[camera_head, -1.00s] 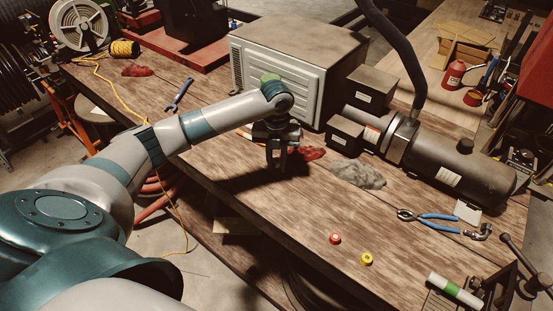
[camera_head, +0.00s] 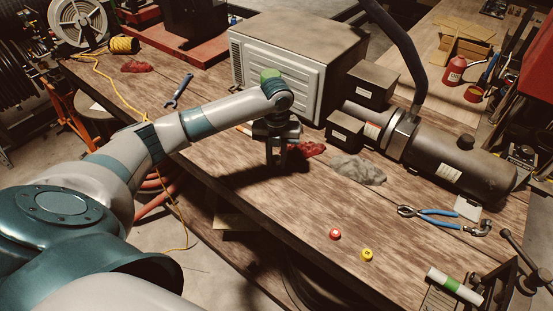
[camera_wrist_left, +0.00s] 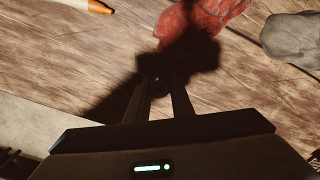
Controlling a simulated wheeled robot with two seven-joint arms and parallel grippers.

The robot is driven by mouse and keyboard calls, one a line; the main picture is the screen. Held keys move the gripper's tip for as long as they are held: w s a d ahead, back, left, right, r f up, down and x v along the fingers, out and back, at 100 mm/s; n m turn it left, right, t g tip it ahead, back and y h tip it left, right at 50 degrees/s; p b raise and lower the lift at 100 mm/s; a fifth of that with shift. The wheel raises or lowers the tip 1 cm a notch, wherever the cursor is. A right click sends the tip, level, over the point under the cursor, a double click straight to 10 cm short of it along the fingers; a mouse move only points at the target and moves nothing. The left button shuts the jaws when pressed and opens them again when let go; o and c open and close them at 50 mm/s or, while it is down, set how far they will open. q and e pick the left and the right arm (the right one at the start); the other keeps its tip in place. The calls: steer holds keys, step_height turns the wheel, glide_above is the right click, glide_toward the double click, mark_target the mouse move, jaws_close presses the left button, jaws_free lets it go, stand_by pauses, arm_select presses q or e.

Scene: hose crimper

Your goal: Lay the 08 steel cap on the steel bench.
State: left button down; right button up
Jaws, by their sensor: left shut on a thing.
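My left gripper (camera_head: 276,154) points down just above the wood-topped bench (camera_head: 225,165), in front of the grey cabinet. In the left wrist view its fingers (camera_wrist_left: 164,84) are close together on a small dark thing, mostly lost in shadow. I cannot tell whether this is the 08 steel cap. A red cap (camera_head: 335,233) and a yellow cap (camera_head: 367,255) lie apart near the bench's front edge; no number is readable on them. No bare steel bench top stands out. My right gripper is not in view.
A red rag (camera_head: 312,149) and a grey rag (camera_head: 358,170) lie right of the gripper. The grey cabinet (camera_head: 292,65) stands behind it. Blue-handled pliers (camera_head: 425,212) lie at right. Bare planks lie between the gripper and the caps.

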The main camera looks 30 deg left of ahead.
mark_target(277, 158)
arm_select(q)
steer(key=shift+f, duration=0.45)
stand_by(0.4)
steer(key=c, duration=1.5)
jaws_free()
steer(key=shift+o, duration=0.2)
steer(key=shift+r+b, duration=0.35)
steer(key=shift+r, duration=0.15)
step_height(277, 158, up, 16)
steer(key=b, duration=0.4)
steer(key=shift+r, duration=0.2)
